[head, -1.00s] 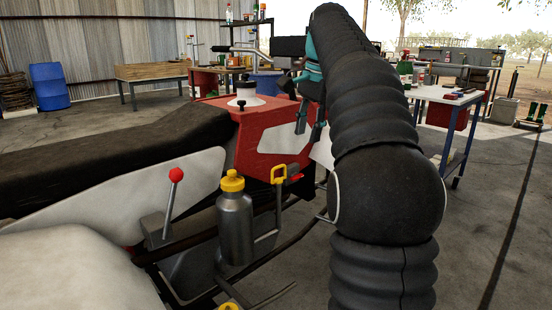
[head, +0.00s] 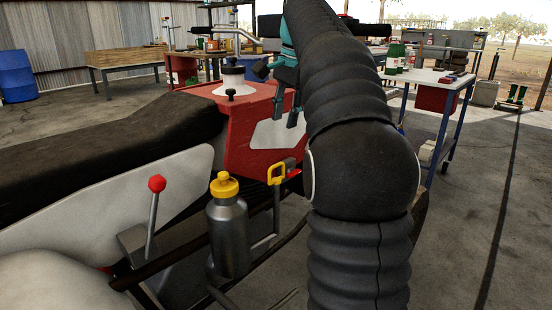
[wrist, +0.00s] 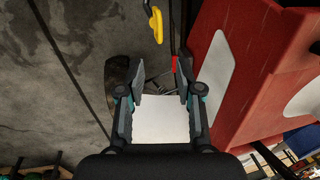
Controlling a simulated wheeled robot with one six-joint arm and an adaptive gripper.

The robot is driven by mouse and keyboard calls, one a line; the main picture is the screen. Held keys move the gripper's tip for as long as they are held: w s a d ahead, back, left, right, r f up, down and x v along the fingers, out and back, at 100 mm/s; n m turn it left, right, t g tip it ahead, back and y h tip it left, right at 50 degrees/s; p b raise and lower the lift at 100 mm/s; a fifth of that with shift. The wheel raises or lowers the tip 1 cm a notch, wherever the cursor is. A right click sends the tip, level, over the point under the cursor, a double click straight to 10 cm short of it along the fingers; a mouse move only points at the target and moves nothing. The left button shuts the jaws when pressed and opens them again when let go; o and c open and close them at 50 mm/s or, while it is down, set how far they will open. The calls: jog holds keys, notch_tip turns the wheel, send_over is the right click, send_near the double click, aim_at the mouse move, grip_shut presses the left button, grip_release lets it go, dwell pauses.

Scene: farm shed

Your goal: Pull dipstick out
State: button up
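The dipstick (head: 277,174) shows as a yellow loop handle on a thin stem beside the red tractor body, right of a grey bottle. Its yellow handle also shows near the top of the wrist view (wrist: 156,25). My gripper (head: 285,115) hangs above the handle in the head view, in front of the red body, apart from the dipstick. In the wrist view my gripper (wrist: 160,82) is open, its two fingers apart with no object held, and the yellow handle lies beyond them. The dipstick's lower end is hidden.
A red-tipped piece (head: 294,173) sits close right of the handle. The grey bottle with a yellow cap (head: 228,235) and a red-knobbed lever (head: 154,205) stand to the left. The red tractor body (wrist: 255,75) is close on the gripper's right in the wrist view.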

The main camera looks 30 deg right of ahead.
aim_at(277, 165)
jog(key=f+b, duration=0.1)
jog(key=f, duration=0.3)
jog(key=w+f+b, duration=0.1)
jog(key=f, duration=0.3)
jog(key=w+f+b, duration=0.1)
jog(key=f+b, duration=0.1)
jog(key=f, duration=0.2)
jog(key=shift+w+a+f, duration=0.1)
jog(key=shift+a, duration=0.3)
grip_shut()
